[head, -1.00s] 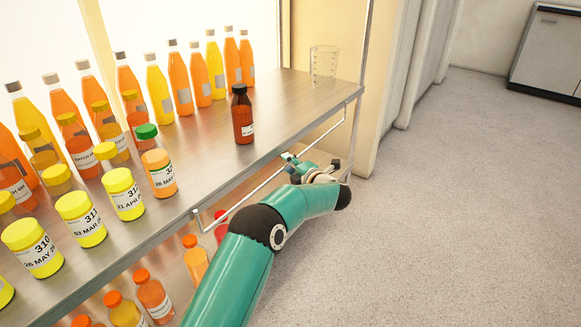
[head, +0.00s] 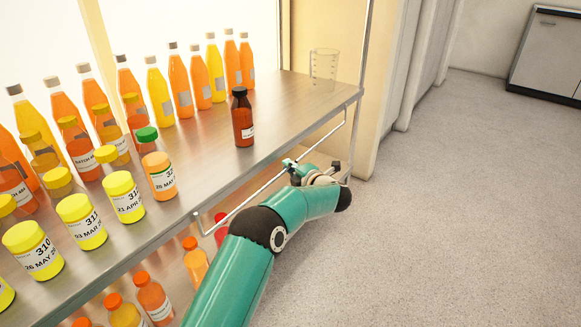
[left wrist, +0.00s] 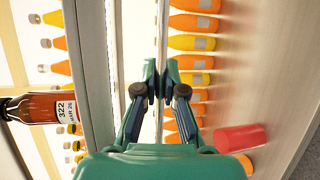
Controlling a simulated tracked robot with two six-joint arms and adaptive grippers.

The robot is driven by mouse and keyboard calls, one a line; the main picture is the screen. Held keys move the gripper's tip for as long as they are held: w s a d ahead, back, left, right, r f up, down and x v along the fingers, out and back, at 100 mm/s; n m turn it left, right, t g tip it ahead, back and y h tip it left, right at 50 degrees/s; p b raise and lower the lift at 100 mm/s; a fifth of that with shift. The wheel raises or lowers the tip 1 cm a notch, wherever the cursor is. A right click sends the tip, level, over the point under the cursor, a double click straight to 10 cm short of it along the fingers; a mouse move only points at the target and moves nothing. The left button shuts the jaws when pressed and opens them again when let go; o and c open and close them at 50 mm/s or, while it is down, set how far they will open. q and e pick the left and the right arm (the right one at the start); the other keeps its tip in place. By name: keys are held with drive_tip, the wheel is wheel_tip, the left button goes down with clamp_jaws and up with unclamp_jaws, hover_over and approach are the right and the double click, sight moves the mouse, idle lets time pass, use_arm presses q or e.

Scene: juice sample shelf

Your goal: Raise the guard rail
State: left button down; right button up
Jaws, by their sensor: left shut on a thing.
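The guard rail (head: 245,202) is a thin metal bar with short bent ends. It runs along the front of the upper shelf (head: 290,135), outward of and below its edge. In the left wrist view the rail (left wrist: 160,30) runs upright through the middle. My left gripper (head: 290,164) is shut on the rail right of its middle; its fingertips (left wrist: 158,82) close around the bar in the left wrist view. Part of the rail is hidden behind the gripper. My right gripper is not in view.
A dark-capped brown bottle (head: 242,118) stands near the shelf's front edge, with a clear beaker (head: 323,68) at the far end. Yellow-lidded jars (head: 82,220) and juice bottles fill the left. Orange-capped bottles (head: 153,298) stand on the lower shelf. Open floor (head: 470,200) lies right.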

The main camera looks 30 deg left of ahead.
use_arm(q)
drive_tip(key=d+h+p, duration=0.1)
drive_tip(key=h+p, duration=0.1)
drive_tip(key=p, duration=0.3)
drive_tip(key=d+n+g+h+p, duration=0.1)
drive_tip(key=h+p, duration=0.1)
drive_tip(key=p, duration=0.3)
drive_tip(key=d+r+h+p, duration=0.1)
drive_tip(key=d+h+p, duration=0.1)
drive_tip(key=p, duration=0.3)
drive_tip(key=shift+s+d+n+g+p, duration=0.1)
drive_tip(key=shift+s+n+g+p, duration=0.1)
drive_tip(key=shift+n+g+p, duration=0.15)
drive_tip(key=c, duration=1.3)
unclamp_jaws()
drive_tip(key=shift+o, duration=0.2)
drive_tip(key=shift+r, duration=0.2)
